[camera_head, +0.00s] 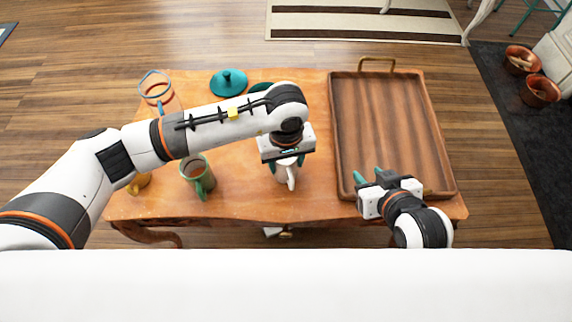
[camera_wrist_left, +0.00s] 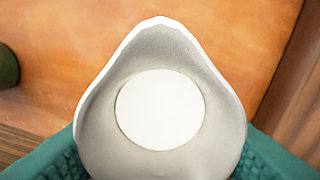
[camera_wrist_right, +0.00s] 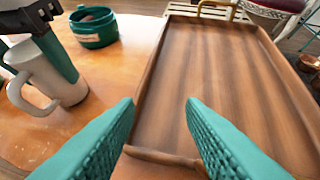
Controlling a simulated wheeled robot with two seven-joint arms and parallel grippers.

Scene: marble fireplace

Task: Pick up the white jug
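The white jug (camera_head: 291,174) stands upright on the wooden table, its handle towards me. In the left wrist view I look down into its pointed rim and round pale bottom (camera_wrist_left: 160,110). My left gripper (camera_wrist_left: 160,160) is directly above it, with teal fingers spread wide on its two sides; it hides much of the jug in the head view. Whether the fingers touch the jug is hidden. The right wrist view shows the jug (camera_wrist_right: 50,78) with one left finger beside it. My right gripper (camera_wrist_right: 160,105) is open and empty over the tray's near left corner.
A brown wooden tray (camera_head: 335,150) with brass handles fills the table's right side. A green mug (camera_head: 197,178), a teal lidded pot (camera_head: 229,82) and a clear blue-rimmed pitcher (camera_head: 156,88) stand left. A teal bowl (camera_wrist_right: 93,32) stands behind the jug.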

